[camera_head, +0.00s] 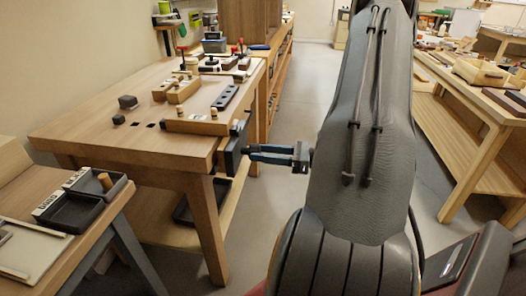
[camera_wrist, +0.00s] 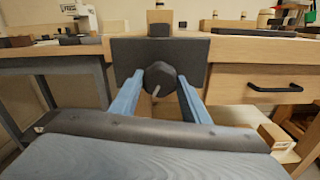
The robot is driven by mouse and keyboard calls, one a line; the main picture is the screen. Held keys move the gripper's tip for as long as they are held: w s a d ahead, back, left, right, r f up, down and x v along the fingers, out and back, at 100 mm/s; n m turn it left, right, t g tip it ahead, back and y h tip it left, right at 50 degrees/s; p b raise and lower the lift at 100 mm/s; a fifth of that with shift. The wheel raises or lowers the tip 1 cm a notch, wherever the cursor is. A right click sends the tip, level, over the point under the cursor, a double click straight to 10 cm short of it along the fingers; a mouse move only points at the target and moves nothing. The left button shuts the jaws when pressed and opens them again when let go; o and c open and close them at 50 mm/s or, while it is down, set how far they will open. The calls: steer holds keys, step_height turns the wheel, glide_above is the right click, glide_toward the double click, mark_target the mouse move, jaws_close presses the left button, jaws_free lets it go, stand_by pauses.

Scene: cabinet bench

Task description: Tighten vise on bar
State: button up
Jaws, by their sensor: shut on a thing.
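The vise is on the right end of the wooden workbench; its dark jaw plate (camera_head: 234,150) faces my arm and fills the middle of the wrist view (camera_wrist: 128,56). A dark round knob (camera_wrist: 160,77) with a pale mark pointing down and slightly left sticks out of the plate. My gripper (camera_head: 249,153) has its blue fingers on both sides of the knob, shut on it. In the wrist view a small dark block and a wooden piece (camera_wrist: 158,17) show above the plate. Whether they are the bar, and how tightly the jaws hold it, I cannot tell.
The workbench (camera_head: 95,125) carries a wooden block (camera_head: 200,126), a dark strip with holes (camera_head: 226,96) and small dark blocks. Dark trays (camera_head: 72,208) stand on a nearer table at left. Another bench (camera_head: 455,110) is at right. A drawer handle (camera_wrist: 275,88) sits right of the vise.

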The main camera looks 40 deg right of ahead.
steer(key=shift+m+p, duration=0.45)
steer(key=shift+m, duration=0.15)
steer(key=o, duration=0.9)
steer(key=p+v, duration=0.1)
steer(key=v, duration=0.6)
steer(key=shift+p, duration=0.3)
stand_by(0.4)
